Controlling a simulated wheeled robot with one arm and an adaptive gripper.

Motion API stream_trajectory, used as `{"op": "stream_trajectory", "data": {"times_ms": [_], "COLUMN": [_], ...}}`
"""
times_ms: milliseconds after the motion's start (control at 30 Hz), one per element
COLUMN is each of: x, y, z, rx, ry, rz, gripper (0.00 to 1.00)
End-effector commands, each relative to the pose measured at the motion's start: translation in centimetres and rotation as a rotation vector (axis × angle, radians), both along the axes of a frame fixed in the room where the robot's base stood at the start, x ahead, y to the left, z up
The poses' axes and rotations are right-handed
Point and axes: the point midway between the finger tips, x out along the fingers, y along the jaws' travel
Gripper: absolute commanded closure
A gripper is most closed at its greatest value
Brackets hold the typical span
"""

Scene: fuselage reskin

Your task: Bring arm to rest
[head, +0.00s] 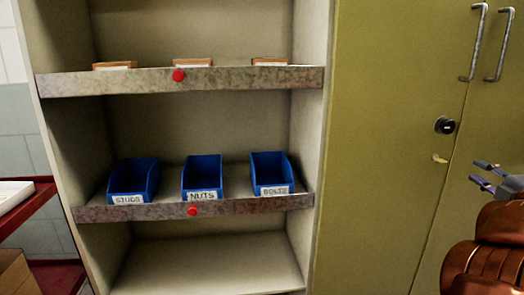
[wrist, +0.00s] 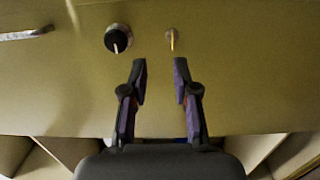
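My gripper (wrist: 160,82) is open and empty in the wrist view, its two fingers apart in front of the yellow-green cabinet door. A black round knob (wrist: 118,37) is ahead and left of the fingertips, and a small key-like piece (wrist: 172,40) is just beyond them. In the head view my gripper (head: 484,176) shows at the right edge, with my brown arm below it. The knob (head: 445,125) and the small piece (head: 439,159) are on the cabinet door left of it. I cannot tell the exact gap to the door.
The yellow-green cabinet (head: 390,130) has two metal handles (head: 475,42). To its left an open shelf unit holds blue bins marked studs (head: 128,200), nuts (head: 202,196) and bolts (head: 273,190). A red cart (head: 28,208) stands at the far left.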

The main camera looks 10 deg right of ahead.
Motion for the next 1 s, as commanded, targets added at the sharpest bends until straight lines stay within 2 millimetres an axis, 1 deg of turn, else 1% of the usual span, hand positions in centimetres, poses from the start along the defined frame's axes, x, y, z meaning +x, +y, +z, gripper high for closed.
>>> {"op": "stream_trajectory", "data": {"times_ms": [33, 100, 200, 300, 400, 500, 600, 767, 867, 967, 1000], "x": [0.8, 1.6, 2.3, 2.7, 2.8, 2.4, 1.9, 0.8, -0.1, -1.2, -1.7], "y": [0.2, 0.0, -0.4, -0.3, 0.0, 0.6, 1.5, 3.9, 6.0, 8.6, 9.8], "z": [2.2, 4.4, 7.0, 9.5, 11.3, 12.6, 13.2, 13.2, 12.5, 11.2, 10.7], "rx": [0.004, 0.025, 0.071, 0.129, 0.201, 0.288, 0.382, 0.552, 0.663, 0.777, 0.820], "ry": [-0.008, -0.020, -0.035, -0.055, -0.069, -0.075, -0.071, -0.042, -0.001, 0.058, 0.086], "rz": [-0.031, -0.098, -0.202, -0.299, -0.391, -0.481, -0.564, -0.682, -0.752, -0.817, -0.840], "gripper": [0.71, 0.71, 0.71, 0.71, 0.71, 0.71, 0.71, 0.71, 0.71, 0.71, 0.71]}}
